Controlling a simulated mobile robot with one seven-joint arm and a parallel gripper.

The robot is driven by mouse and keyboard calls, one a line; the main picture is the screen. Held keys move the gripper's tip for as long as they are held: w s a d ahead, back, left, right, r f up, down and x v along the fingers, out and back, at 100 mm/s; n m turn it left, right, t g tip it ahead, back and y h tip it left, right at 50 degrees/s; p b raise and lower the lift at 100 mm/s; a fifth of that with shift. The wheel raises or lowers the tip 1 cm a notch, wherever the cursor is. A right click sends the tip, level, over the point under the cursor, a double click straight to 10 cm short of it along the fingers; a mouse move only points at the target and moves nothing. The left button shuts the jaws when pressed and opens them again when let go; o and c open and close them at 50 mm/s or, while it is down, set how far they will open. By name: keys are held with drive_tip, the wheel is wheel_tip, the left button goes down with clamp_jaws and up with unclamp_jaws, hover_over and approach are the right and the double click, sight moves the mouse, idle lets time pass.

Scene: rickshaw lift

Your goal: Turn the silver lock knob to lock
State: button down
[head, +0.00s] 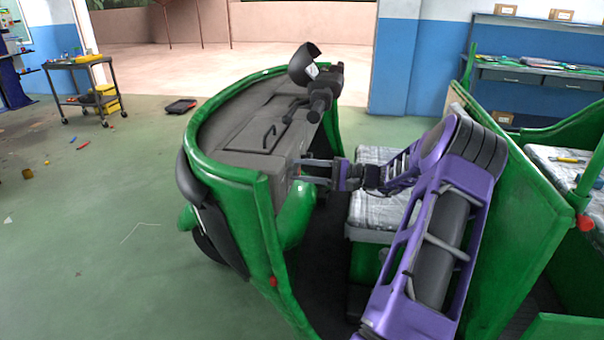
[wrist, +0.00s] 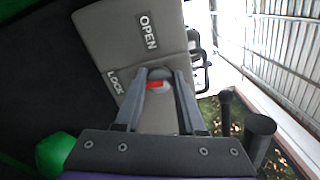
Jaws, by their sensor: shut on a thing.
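The silver lock knob (wrist: 160,73) shows in the wrist view on a grey panel (wrist: 105,35), with a red mark on it. White "OPEN" and "LOCK" labels sit on the panel near the knob, OPEN above and LOCK to the left. My gripper (wrist: 160,84) has one finger on each side of the knob and is shut on it. In the head view my gripper (head: 300,170) reaches left to the grey dashboard box of the green rickshaw. There the knob is hidden or too small to make out.
The rickshaw's handlebar (head: 318,98) rises beyond my gripper. A black handle (head: 268,138) stands on the dashboard. The silver-covered seat (head: 375,205) lies below my arm, and the green partition (head: 530,190) is to its right. Open floor (head: 110,230) lies left.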

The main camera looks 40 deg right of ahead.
drive_tip(key=shift+n, duration=0.6)
drive_tip(key=c, duration=0.5)
unclamp_jaws()
drive_tip(key=p+v, duration=0.1)
drive_tip(key=v, duration=1.6)
drive_tip(key=shift+s, duration=0.3)
drive_tip(key=shift+d, duration=0.1)
